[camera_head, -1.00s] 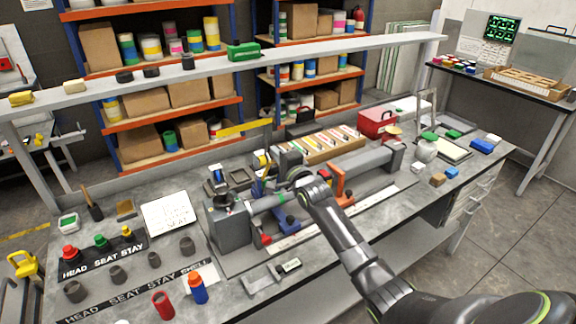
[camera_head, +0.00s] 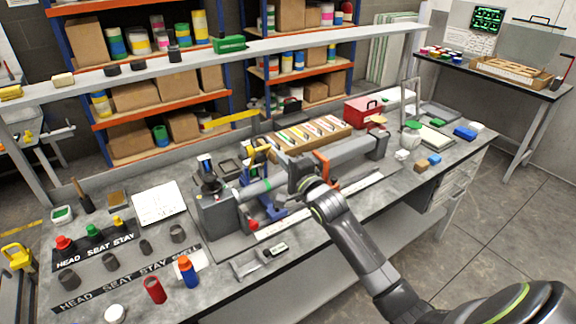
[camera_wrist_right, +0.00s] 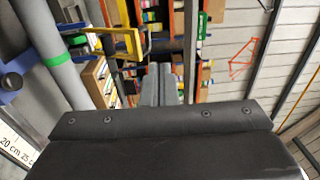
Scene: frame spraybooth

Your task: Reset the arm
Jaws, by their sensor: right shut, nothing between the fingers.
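My right arm (camera_head: 355,245) comes in from the lower right of the head view and reaches over the front edge of the bench. My right gripper (camera_head: 301,170) is above the long grey bench fixture (camera_head: 217,216), and its fingertips are hard to make out there. In the right wrist view its two grey fingers (camera_wrist_right: 161,84) are together with nothing between them. A grey tube with a green band (camera_wrist_right: 40,45) lies left of the fingers in that view. My left gripper is not in view.
The fixture has an orange bracket (camera_head: 322,165) close to my gripper. A tray of coloured strips (camera_head: 300,138) and a red toolbox (camera_head: 362,110) stand behind. A raised shelf (camera_head: 290,42) spans the back. Red (camera_head: 155,290) and blue (camera_head: 187,272) bottles stand at the front left.

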